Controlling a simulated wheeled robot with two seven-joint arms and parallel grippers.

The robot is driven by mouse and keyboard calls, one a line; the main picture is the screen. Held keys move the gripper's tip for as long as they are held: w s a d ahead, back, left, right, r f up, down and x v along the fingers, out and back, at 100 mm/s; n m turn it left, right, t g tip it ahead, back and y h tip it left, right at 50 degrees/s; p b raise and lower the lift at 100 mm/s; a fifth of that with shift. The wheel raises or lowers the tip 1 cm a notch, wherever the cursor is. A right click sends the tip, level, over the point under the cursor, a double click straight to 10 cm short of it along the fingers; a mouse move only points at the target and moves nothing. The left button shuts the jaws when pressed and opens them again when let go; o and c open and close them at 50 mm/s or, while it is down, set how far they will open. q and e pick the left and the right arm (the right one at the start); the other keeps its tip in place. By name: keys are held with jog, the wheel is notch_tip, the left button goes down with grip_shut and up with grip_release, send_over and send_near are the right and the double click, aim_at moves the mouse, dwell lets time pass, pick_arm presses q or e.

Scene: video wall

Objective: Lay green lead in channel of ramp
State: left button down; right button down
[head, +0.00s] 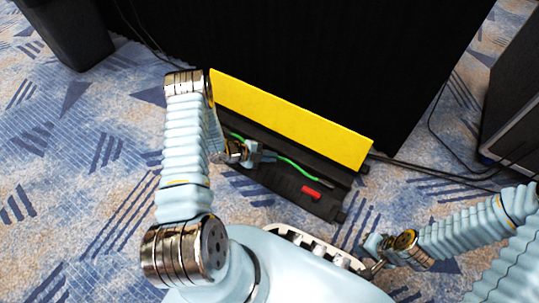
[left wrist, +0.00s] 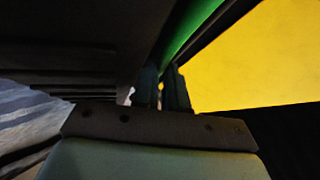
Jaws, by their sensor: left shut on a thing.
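The black ramp (head: 268,178) lies on the carpet with its yellow lid (head: 290,117) raised along the far side; the lid also fills the right of the left wrist view (left wrist: 265,60). The green lead (head: 300,169) runs along the ramp, close to the lid, from left of my gripper to the right part of the ramp. My left gripper (head: 266,156) is low over the ramp, shut on the green lead. In the left wrist view the lead (left wrist: 188,28) rises beyond the fingertips (left wrist: 163,72). Whether it sits down in the channel is unclear. My right gripper (head: 375,267) is at lower right, away from the ramp.
A red piece (head: 311,192) lies on the ramp's near right part. A tall black drape (head: 300,50) stands behind the lid. Black cables (head: 430,172) run right from the ramp towards a dark case (head: 515,110). Patterned carpet (head: 80,160) is open at left.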

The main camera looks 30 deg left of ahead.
pick_arm(q)
jog(key=c, duration=1.1)
grip_release()
jog(key=shift+s, duration=0.1)
jog(key=shift+f, duration=0.15)
jog(key=shift+s+f, duration=0.1)
jog(key=shift+s, duration=0.15)
jog(key=p+v, duration=0.3)
jog(key=v, duration=1)
jog(key=shift+a+r, duration=0.25)
jog(key=shift+r, duration=0.3)
jog(key=shift+w, duration=0.2)
